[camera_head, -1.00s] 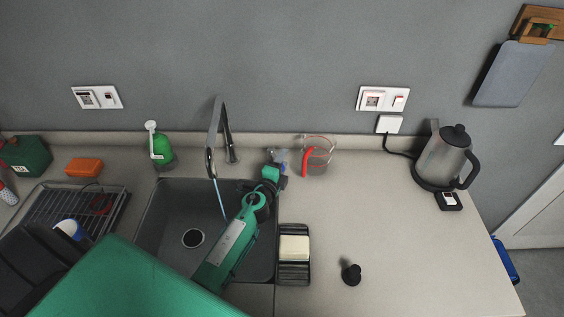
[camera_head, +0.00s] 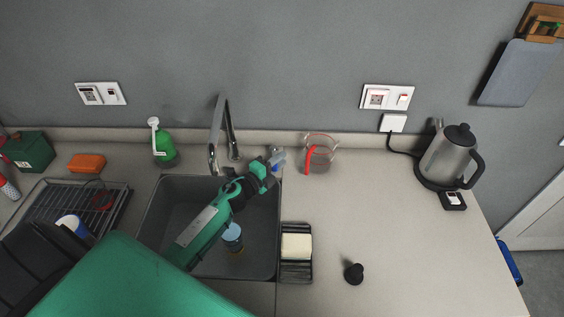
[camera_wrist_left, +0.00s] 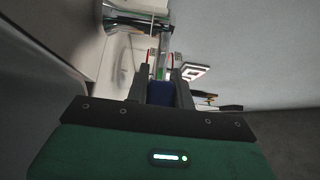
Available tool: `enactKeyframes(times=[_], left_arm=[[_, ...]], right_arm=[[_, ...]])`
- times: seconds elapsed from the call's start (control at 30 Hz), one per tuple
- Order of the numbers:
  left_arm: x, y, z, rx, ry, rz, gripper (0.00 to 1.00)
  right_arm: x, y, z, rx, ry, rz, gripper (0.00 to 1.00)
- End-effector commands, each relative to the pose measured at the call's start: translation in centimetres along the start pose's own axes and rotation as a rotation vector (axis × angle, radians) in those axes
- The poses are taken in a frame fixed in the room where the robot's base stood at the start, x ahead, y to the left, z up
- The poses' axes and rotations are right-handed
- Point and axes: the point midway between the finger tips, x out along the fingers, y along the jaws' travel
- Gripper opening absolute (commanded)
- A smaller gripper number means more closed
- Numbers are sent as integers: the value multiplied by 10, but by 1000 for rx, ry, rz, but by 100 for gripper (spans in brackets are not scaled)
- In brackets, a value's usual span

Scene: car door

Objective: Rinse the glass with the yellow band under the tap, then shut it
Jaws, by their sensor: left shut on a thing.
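A small glass (camera_head: 232,236) stands in the sink, bluish, with a yellowish-brown patch low on its side; my left arm partly hides it. The tap (camera_head: 220,130) rises behind the sink, and no water stream shows under its spout. My left gripper (camera_head: 273,161) is by the sink's back right corner, right of the tap. It is shut on a small clear and blue thing (camera_head: 279,160), whose blue part (camera_wrist_left: 160,94) shows between the fingers in the left wrist view. I cannot tell exactly what it is. My right gripper is out of view.
A measuring jug with a red handle (camera_head: 319,154) stands right of my gripper. A sponge holder (camera_head: 297,274), a black stopper (camera_head: 354,273) and a kettle (camera_head: 447,157) are on the counter. A green bottle (camera_head: 165,150) and a dish rack (camera_head: 117,213) are left. The middle right counter is clear.

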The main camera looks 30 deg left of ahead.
Motion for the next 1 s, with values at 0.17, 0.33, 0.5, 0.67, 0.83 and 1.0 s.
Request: enactKeyframes(times=[0.17,0.33,0.5,0.67,0.83,1.0], left_arm=[[-4,2,3,2,76,2,0],[-6,1,3,0,97,2,0],[-5,1,3,0,96,2,0],[-5,1,3,0,96,2,43],[-5,1,3,0,95,1,45],[-7,1,4,0,94,1,45]], right_arm=[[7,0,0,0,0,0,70],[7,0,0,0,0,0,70],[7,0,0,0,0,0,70],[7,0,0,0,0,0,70],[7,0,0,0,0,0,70],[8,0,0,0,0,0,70]])
